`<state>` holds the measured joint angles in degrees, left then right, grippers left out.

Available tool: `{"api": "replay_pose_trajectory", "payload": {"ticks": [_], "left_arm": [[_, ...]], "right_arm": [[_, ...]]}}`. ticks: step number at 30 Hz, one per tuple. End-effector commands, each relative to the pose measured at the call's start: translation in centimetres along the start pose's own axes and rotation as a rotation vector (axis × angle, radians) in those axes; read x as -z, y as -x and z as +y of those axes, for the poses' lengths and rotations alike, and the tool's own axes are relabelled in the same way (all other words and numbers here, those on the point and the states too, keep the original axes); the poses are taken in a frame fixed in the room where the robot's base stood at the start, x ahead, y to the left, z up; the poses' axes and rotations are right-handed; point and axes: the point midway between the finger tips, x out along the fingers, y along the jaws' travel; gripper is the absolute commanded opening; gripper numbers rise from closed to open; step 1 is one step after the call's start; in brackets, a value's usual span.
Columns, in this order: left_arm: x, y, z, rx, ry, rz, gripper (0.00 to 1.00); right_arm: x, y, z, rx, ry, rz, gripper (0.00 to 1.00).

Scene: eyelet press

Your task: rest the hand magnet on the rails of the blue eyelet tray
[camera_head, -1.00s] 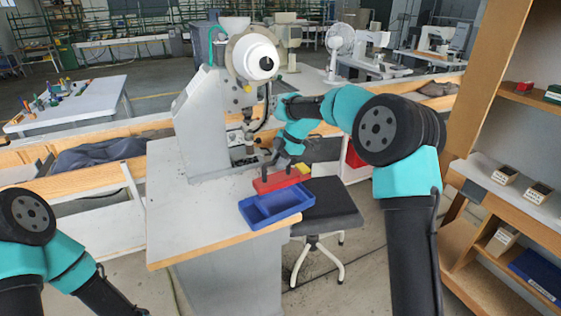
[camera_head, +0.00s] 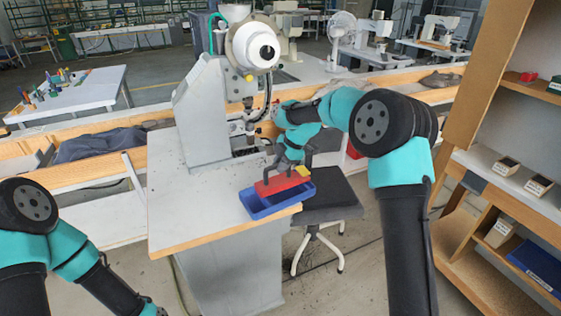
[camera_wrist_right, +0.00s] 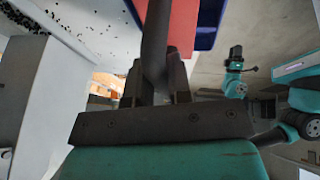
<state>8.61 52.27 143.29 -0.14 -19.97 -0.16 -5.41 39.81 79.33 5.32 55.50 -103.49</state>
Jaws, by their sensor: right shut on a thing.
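The hand magnet is a red block (camera_head: 280,184) with a dark handle and a yellow patch at its right end. My right gripper (camera_head: 284,164) is shut on the dark handle, which also shows between the fingers in the right wrist view (camera_wrist_right: 155,50). The magnet is over the back part of the blue eyelet tray (camera_head: 262,213) and hides much of its inside. I cannot tell whether it touches the rails. The tray lies at the table's right front corner. My left arm is at the lower left; its fingers cannot be made out.
A grey eyelet press (camera_head: 205,110) stands behind the tray on the white table (camera_head: 190,215). A dark stool (camera_head: 330,196) is close to the right of the tray. A wooden shelf (camera_head: 485,170) stands at the far right. The table's left front is clear.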

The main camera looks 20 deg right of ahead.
Motion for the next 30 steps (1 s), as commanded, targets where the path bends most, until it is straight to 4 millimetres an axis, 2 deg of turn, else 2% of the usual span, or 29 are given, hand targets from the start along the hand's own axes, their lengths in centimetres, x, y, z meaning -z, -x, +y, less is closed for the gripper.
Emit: {"api": "replay_pose_trajectory", "payload": {"ticks": [30], "left_arm": [[0.00, 0.00, 0.00, 0.000, 0.000, 0.000, 0.43]], "right_arm": [[-0.26, -0.61, -0.13, -0.001, 0.000, 0.000, 0.00]]}}
